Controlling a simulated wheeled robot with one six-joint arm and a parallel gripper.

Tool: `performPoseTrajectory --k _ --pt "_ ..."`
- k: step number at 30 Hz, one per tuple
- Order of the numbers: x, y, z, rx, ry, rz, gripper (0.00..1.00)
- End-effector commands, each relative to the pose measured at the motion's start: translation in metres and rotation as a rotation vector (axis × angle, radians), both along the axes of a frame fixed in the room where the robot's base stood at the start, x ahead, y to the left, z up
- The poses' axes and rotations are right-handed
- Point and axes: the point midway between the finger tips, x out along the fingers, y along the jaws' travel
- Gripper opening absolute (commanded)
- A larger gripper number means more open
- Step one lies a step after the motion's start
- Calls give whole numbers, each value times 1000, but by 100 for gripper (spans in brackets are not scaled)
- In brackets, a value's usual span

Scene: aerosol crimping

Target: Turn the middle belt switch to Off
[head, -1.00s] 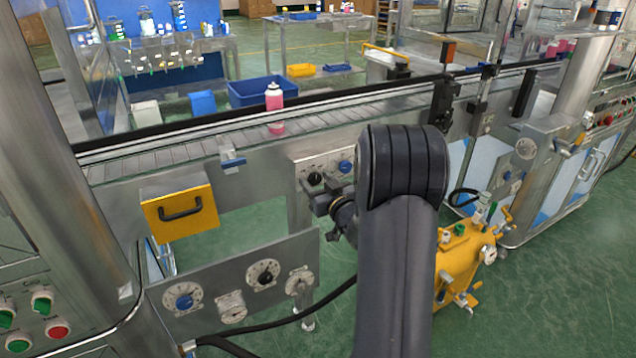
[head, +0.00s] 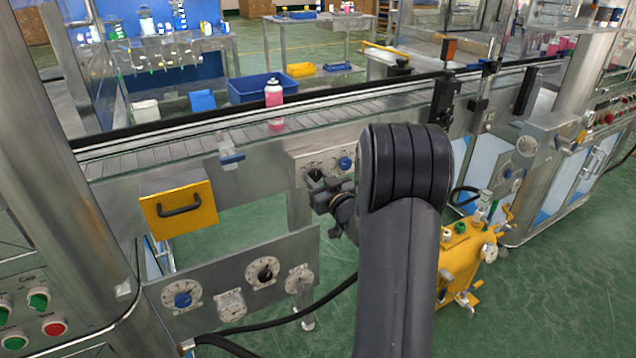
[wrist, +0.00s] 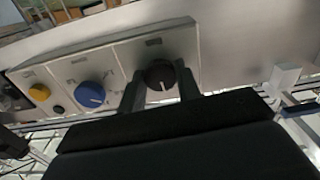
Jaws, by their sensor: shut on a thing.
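A grey control box (head: 300,174) is mounted on the front of the conveyor. It carries a black rotary knob (head: 315,175) and a blue rotary knob (head: 345,163). My gripper (wrist: 160,76) is at the black knob, which also shows in the wrist view (wrist: 159,74) between the two fingers, one on each side. The gripper is shut on this knob. Its white pointer line faces roughly down in the wrist view; the dial lettering is too blurred to read. The blue knob (wrist: 90,94) is beside the left finger there. My arm hides part of the box's right side in the head view.
The conveyor (head: 170,153) runs behind the box and bears a pink bottle (head: 274,100). A yellow drawer (head: 178,208) is at the left. A lower panel (head: 215,275) with several dials stands below. A yellow pump unit (head: 462,255) stands at right. A yellow button (wrist: 39,92) is beyond the blue knob.

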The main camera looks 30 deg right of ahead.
Motion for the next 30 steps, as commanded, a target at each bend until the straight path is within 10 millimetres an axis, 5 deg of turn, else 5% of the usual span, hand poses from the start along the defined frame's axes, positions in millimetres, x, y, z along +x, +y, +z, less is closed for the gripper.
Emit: performPoseTrajectory --k 30 --pt "0 0 -2 -750 -25 1 9"
